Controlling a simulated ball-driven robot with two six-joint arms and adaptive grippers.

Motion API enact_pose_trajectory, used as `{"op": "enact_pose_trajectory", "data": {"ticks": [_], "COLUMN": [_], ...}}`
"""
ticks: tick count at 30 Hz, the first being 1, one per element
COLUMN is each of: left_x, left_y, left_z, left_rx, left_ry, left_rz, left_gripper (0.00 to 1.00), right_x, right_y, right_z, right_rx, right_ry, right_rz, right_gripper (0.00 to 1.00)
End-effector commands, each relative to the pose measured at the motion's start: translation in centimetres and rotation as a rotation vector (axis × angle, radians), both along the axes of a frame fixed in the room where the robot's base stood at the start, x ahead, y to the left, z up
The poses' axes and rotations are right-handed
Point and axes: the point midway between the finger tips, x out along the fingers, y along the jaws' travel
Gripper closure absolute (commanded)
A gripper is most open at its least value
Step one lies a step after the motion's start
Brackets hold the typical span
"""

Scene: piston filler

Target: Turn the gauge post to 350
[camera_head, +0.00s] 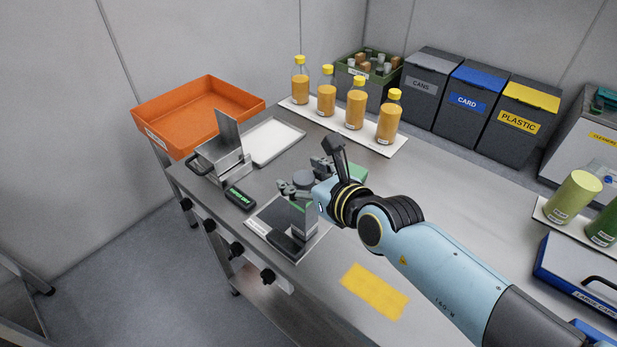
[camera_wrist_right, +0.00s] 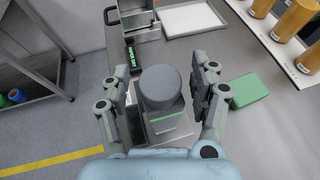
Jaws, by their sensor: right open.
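In the wrist view the knob (camera_wrist_right: 160,86) sits between the two fingers of my right gripper (camera_wrist_right: 164,92). The fingers are open, with a visible gap on each side of the knob. In the head view my right gripper (camera_head: 304,176) partly covers the post. My left gripper is not in view.
A metal machine (camera_head: 222,160) and a white tray (camera_head: 267,142) stand behind the display. A green block (camera_wrist_right: 248,90) lies right of my gripper. Several juice bottles (camera_head: 356,104) stand on a white board at the back. A yellow patch (camera_head: 375,291) marks clear table at the front.

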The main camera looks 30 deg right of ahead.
Motion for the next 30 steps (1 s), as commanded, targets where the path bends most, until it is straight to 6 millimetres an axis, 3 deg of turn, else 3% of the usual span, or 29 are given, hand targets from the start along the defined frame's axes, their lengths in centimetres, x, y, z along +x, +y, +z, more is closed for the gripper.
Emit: {"op": "enact_pose_trajectory", "data": {"ticks": [5, 12, 18, 30], "left_x": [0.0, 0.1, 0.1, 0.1], "left_y": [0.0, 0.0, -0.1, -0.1], "left_z": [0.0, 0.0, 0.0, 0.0], "left_rx": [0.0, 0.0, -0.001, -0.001], "left_ry": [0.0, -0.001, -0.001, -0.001], "left_rz": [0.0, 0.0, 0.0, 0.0], "left_gripper": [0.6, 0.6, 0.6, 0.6], "right_x": [-2.0, -7.1, -10.1, -11.0], "right_y": [-0.1, -0.5, -0.7, -0.7], "right_z": [0.7, 2.8, 4.0, 4.5], "right_rx": [0.0, 0.001, 0.002, 0.002], "right_ry": [0.001, 0.002, 0.001, -0.001], "right_rz": [0.0, 0.003, 0.005, 0.006], "right_gripper": [0.38, 0.38, 0.38, 0.38]}}
